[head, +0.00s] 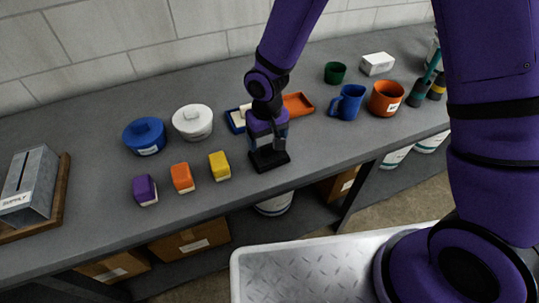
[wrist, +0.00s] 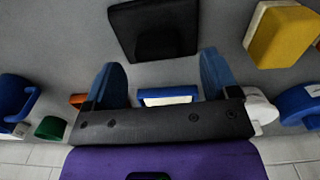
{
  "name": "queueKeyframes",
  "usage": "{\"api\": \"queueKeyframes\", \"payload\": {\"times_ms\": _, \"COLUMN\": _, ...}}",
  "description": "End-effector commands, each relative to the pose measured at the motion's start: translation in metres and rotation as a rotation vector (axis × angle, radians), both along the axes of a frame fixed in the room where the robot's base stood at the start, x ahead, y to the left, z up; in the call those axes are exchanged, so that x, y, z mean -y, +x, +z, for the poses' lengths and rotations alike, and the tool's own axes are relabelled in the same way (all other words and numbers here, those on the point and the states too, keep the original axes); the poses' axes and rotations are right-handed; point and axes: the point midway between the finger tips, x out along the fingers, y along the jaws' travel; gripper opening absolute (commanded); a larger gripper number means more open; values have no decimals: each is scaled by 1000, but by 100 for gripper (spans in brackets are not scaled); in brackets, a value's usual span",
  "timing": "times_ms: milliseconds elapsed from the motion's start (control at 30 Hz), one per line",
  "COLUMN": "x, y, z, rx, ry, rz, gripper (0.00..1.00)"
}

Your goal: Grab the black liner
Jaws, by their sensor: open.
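The black liner (head: 271,161) is a flat dark slab near the front of the grey counter, right of the yellow block. It also shows at the top of the wrist view (wrist: 154,29). My gripper (head: 268,137) is just above and behind it in the head view, and hides part of its back edge. In the wrist view my gripper (wrist: 162,72) has its two blue fingers wide apart, with nothing between them. The liner is beyond the fingertips there. Whether the fingers touch it I cannot tell.
A yellow block (head: 219,166), an orange block (head: 182,178) and a purple block (head: 145,190) stand to the left. Blue mug (head: 347,102) and orange pot (head: 386,98) are right. Counter is clear just right of the liner.

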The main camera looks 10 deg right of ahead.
Motion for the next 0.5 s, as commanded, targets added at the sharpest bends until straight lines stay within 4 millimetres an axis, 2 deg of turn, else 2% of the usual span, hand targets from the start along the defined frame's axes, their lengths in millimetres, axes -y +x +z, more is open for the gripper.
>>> {"api": "queueKeyframes", "payload": {"times_ms": 300, "x": 4, "y": -2, "z": -38, "rx": -2, "ry": -1, "rz": 0, "gripper": 81}}
{"api": "queueKeyframes", "payload": {"times_ms": 500, "x": 4, "y": -1, "z": -51, "rx": 0, "ry": 0, "rz": -2, "gripper": 81}}
